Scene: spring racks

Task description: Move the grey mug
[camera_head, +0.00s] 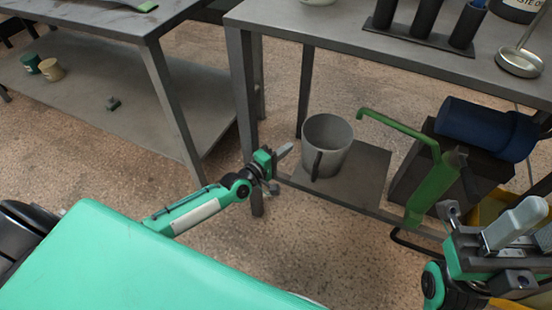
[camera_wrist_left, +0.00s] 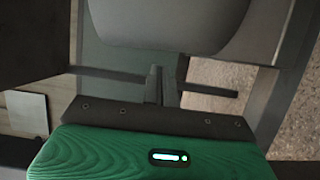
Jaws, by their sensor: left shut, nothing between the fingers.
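The grey mug (camera_head: 335,140) stands upright on the lower shelf of the right-hand table, its dark handle (camera_head: 316,166) facing me. My left gripper (camera_head: 285,151) is just left of the mug, apart from it, with its fingers together and empty. In the left wrist view the closed fingertips (camera_wrist_left: 157,84) point at a large grey rounded surface, which looks like the mug (camera_wrist_left: 170,22); its upper part is cut off by the frame. My right gripper (camera_head: 515,226) is at the lower right edge, away from the mug, partly cut off; its finger gap is unclear.
The table top (camera_head: 300,22) overhangs the shelf (camera_head: 358,186), and a table leg (camera_head: 243,100) stands left of my left gripper. A green angled tool (camera_head: 428,190), a dark box (camera_head: 405,175) and a blue cylinder (camera_head: 475,127) sit right of the mug. Another table (camera_head: 95,20) is at left.

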